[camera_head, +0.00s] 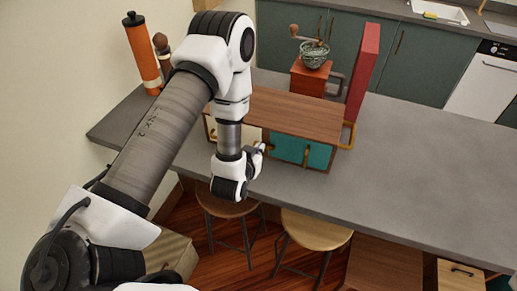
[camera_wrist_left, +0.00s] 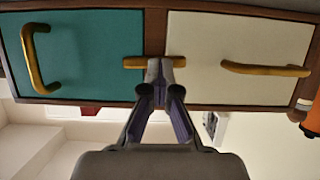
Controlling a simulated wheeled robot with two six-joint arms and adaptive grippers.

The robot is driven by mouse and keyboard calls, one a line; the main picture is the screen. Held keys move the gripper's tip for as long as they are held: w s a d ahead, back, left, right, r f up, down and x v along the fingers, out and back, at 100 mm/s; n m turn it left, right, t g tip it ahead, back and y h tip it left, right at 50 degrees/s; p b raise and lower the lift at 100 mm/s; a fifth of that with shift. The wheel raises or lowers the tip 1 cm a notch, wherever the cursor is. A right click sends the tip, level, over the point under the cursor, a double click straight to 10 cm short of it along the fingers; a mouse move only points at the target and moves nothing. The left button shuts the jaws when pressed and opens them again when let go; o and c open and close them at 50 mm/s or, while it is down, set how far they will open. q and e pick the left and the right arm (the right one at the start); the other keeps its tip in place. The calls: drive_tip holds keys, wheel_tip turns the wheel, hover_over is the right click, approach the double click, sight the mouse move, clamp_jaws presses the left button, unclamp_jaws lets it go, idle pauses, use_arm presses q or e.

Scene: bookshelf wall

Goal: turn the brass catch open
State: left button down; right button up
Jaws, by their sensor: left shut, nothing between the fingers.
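The brass catch (camera_wrist_left: 134,62) is a short bar lying level across the wooden post between two doors, its ends overlapping both door edges. In the wrist view the teal door (camera_wrist_left: 90,60) is on the left and the cream door (camera_wrist_left: 215,45) on the right; both look closed, each with a brass handle. My left gripper (camera_wrist_left: 160,70) is shut and empty, its fingertips in front of the catch; whether they touch it I cannot tell. In the head view the left gripper (camera_head: 259,149) is at the wooden cabinet's (camera_head: 290,112) front and hides the catch. My right gripper is not in view.
The cabinet stands on a grey counter (camera_head: 420,170). A red upright block (camera_head: 363,70) and a coffee grinder (camera_head: 309,78) stand behind it. An orange cylinder (camera_head: 143,55) stands at left. Stools (camera_head: 315,231) are below the front edge. The counter's right side is clear.

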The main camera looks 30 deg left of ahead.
use_arm(q)
drive_tip(key=shift+c, duration=0.2)
unclamp_jaws()
drive_tip(key=shift+s, duration=0.1)
drive_tip(key=v, duration=0.7)
drive_tip(key=shift+s, duration=0.1)
